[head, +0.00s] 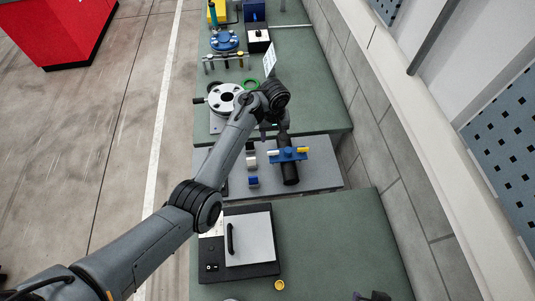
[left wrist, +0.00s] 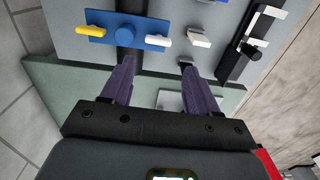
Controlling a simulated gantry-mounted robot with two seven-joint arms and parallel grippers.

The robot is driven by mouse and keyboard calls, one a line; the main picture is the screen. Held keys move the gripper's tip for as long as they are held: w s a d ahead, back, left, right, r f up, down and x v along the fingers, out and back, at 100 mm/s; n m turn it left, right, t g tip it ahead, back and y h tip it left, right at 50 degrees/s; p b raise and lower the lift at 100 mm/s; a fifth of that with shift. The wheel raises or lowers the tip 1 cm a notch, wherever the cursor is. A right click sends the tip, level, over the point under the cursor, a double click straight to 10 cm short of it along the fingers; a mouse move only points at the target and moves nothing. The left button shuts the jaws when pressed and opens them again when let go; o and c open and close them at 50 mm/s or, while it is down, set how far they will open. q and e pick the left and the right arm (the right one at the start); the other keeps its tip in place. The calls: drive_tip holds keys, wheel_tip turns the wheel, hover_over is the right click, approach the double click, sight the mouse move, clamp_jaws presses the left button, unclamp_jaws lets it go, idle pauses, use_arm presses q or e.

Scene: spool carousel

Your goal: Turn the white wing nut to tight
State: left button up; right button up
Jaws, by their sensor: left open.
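A blue plate (head: 288,155) sits across a black cylinder on the grey panel. The white wing nut (head: 273,153) is at its left end in the head view, and a yellow one (head: 303,149) is at its right end. In the left wrist view the white wing nut (left wrist: 158,42) lies just beyond my fingertips, and the yellow one (left wrist: 90,30) is farther left. My left gripper (left wrist: 157,65) is open, its two dark purple fingers apart with nothing between them. In the head view my left gripper (head: 268,132) is small and partly hidden by my wrist.
White and blue-fronted blocks (head: 253,182) stand left of the plate. A flanged disc (head: 227,97) is farther back on the green bench. A black box with a handled light lid (head: 250,240) is nearer. A grey block wall (head: 370,140) runs along the right.

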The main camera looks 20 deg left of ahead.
sight(273, 153)
use_arm(q)
drive_tip(key=shift+w+f+b, duration=0.1)
drive_tip(key=shift+f+b, duration=1)
drive_tip(key=shift+f, duration=4.05)
drive_tip(key=shift+d, duration=0.1)
drive_tip(key=c, duration=0.8)
